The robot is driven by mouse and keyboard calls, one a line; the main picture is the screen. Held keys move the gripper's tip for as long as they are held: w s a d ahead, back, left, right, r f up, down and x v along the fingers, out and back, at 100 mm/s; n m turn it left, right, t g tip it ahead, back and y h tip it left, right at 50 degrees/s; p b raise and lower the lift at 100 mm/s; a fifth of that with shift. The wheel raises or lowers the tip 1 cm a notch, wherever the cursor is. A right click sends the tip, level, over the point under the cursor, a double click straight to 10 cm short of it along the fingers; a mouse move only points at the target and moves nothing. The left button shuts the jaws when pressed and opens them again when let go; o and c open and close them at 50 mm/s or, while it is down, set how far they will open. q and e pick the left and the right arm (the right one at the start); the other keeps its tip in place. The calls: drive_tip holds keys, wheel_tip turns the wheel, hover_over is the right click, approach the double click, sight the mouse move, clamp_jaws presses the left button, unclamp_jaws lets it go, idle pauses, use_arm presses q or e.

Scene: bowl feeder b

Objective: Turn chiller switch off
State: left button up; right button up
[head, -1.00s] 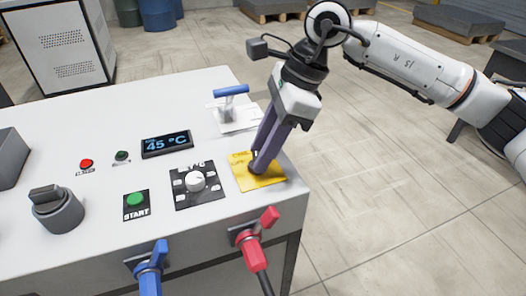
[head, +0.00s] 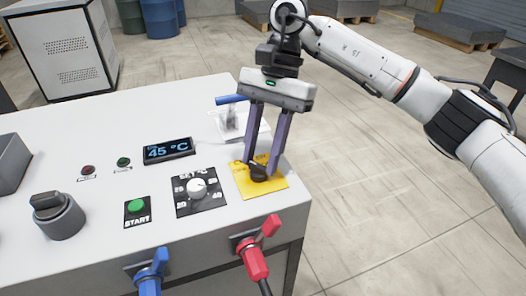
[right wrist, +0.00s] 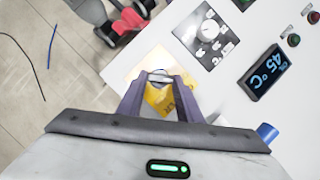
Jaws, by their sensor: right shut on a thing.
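The chiller switch is a small black rotary knob (head: 258,175) on a yellow plate (head: 268,188) at the right front of the white console top. My right gripper (head: 260,168) points down over it, with its two purple fingers shut on the knob, one on each side. In the right wrist view the fingertips (right wrist: 160,77) meet at the knob above the yellow plate (right wrist: 158,98); the fingers hide much of it. My left gripper is not in view.
A dial (head: 197,187), a display (head: 168,150) reading 45 °C and a green start button (head: 136,206) lie left of the plate. A blue-handled valve (head: 230,112) stands behind the fingers. Red (head: 255,258) and blue (head: 150,275) handles project from the console front.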

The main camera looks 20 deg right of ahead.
drive_tip(key=shift+n+g, duration=0.3)
drive_tip(key=shift+n, duration=0.4)
drive_tip(key=shift+h, duration=0.3)
drive_tip(key=o, duration=1)
drive_tip(key=shift+o, duration=0.2)
drive_tip(key=p+v, duration=0.2)
drive_tip(key=v, duration=0.8)
drive_tip(key=shift+r, duration=0.2)
